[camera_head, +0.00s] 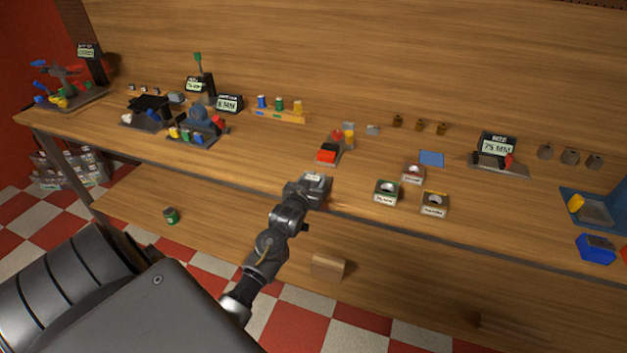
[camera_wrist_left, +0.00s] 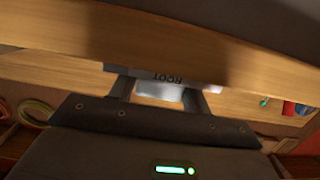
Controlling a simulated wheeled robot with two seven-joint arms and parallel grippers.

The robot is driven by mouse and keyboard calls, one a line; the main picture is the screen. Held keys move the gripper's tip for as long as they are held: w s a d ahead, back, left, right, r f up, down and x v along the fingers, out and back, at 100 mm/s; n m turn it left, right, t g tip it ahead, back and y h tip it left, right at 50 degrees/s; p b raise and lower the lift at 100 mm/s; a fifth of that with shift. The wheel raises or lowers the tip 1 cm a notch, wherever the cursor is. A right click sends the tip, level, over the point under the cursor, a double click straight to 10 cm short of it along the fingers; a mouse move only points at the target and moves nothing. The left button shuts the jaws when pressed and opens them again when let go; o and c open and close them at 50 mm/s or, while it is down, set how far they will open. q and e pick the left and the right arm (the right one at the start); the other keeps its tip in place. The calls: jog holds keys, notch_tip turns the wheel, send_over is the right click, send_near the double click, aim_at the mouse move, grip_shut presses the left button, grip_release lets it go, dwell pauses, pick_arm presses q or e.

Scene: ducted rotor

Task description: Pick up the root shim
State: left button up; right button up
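A grey-white piece marked ROOT, which I take for the root shim, shows in the left wrist view (camera_wrist_left: 160,91) at the bench's front edge. Its lettering appears upside down, and its bright face fills the gap between my fingers. My left gripper (camera_head: 314,182) is at the front edge of the bench, with a small pale label showing at its tip. In the left wrist view the two fingers (camera_wrist_left: 160,97) stand apart, one on each side of the bright face. I cannot tell whether they touch it. My right gripper is not in view.
A red and black block (camera_head: 327,155) stands just behind my left gripper. Labelled square holders (camera_head: 386,192) sit to its right, near a blue pad (camera_head: 431,158). A lower shelf (camera_head: 240,225) runs under the bench, with a wooden block (camera_head: 328,267) below my arm.

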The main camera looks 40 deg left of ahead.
aim_at(310, 179)
pick_arm(q)
jog(key=c, duration=0.5)
jog(key=shift+r, duration=0.5)
jog(key=r, duration=0.1)
jog(key=r+b, duration=0.1)
jog(key=r, duration=0.1)
jog(key=shift+s+a, duration=0.2)
jog(key=shift+s, duration=0.1)
jog(key=s+a+r, duration=0.2)
jog(key=s+r, duration=0.1)
jog(key=s, duration=0.1)
jog(key=s+a+r, duration=0.2)
jog(key=s+r, duration=0.1)
jog(key=s, duration=0.1)
jog(key=s+a+r, duration=0.2)
jog(key=s+r, duration=0.1)
jog(key=shift+s+a, duration=0.1)
jog(key=shift+s, duration=0.3)
